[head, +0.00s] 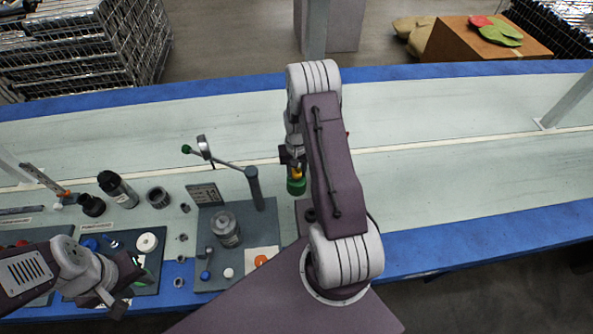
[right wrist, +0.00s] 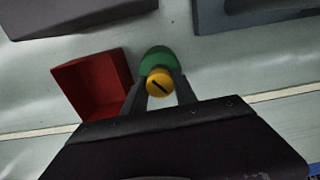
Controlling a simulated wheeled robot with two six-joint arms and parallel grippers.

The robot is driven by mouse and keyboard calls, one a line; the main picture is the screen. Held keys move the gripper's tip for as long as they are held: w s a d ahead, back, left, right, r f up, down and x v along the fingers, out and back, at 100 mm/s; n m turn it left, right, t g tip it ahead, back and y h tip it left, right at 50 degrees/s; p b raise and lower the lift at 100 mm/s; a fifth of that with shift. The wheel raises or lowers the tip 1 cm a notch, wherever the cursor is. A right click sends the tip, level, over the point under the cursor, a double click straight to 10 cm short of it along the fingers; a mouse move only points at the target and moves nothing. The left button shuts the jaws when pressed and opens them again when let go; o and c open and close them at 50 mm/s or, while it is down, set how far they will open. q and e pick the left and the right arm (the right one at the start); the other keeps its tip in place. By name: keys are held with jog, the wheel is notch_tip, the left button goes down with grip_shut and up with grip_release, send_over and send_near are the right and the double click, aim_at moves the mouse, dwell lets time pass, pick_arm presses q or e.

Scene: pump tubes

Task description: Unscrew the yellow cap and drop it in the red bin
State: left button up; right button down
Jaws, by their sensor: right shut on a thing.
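The yellow cap (head: 297,173) sits at a green piece (head: 296,187), just below my right gripper (head: 293,160). In the right wrist view the slotted face of the yellow cap (right wrist: 159,82) lies between the two fingers of my right gripper (right wrist: 161,92), shut on it, with the green piece (right wrist: 157,56) beyond. Whether cap and green piece are still joined cannot be told. The open red bin (right wrist: 95,84) stands beside the fingers, to their left; in the head view my right arm hides nearly all of it. My left gripper (head: 130,284) is at lower left, its jaw opening unclear.
A grey post with a side arm (head: 254,188) stands left of my right gripper. Around it are a grey cylinder on a board (head: 226,229), a black bottle (head: 118,189) and several small parts. The light bench (head: 460,190) is clear to the right.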

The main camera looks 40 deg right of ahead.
jog(key=shift+r+n, duration=0.1)
jog(key=shift+n, duration=1.6)
jog(key=shift+n+p, duration=0.5)
jog(key=shift+n, duration=1.2)
jog(key=shift+n+p, duration=0.3)
jog(key=shift+n, duration=1.5)
jog(key=c, duration=1.2)
grip_release()
jog(key=shift+c, duration=0.2)
